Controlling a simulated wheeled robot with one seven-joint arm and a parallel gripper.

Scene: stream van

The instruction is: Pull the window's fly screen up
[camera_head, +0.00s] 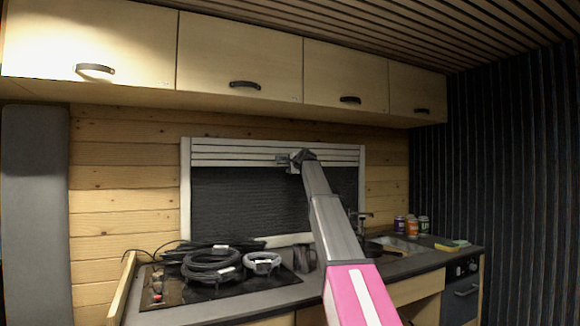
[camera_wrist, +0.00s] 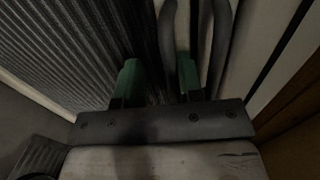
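The window has a white frame (camera_head: 186,205) and white horizontal slats (camera_head: 235,152) across its top. A dark, finely ribbed screen (camera_head: 245,200) covers the opening below the slats. It also fills the left of the wrist view (camera_wrist: 75,45). My gripper (camera_head: 288,161) is at the lower edge of the slats, right of the window's middle. In the wrist view, the green-padded fingers of my gripper (camera_wrist: 158,78) stand apart, with dark ribbed surface showing between them. Two dark curved strips (camera_wrist: 219,45) rise near the right finger. I cannot tell whether the fingers touch anything.
Coiled black cables (camera_head: 211,264) lie on the hob at the counter's left. Several small jars (camera_head: 412,228) and a sponge (camera_head: 446,246) are at the right, near the sink (camera_head: 395,243). Wooden overhead cabinets (camera_head: 240,55) hang above the window.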

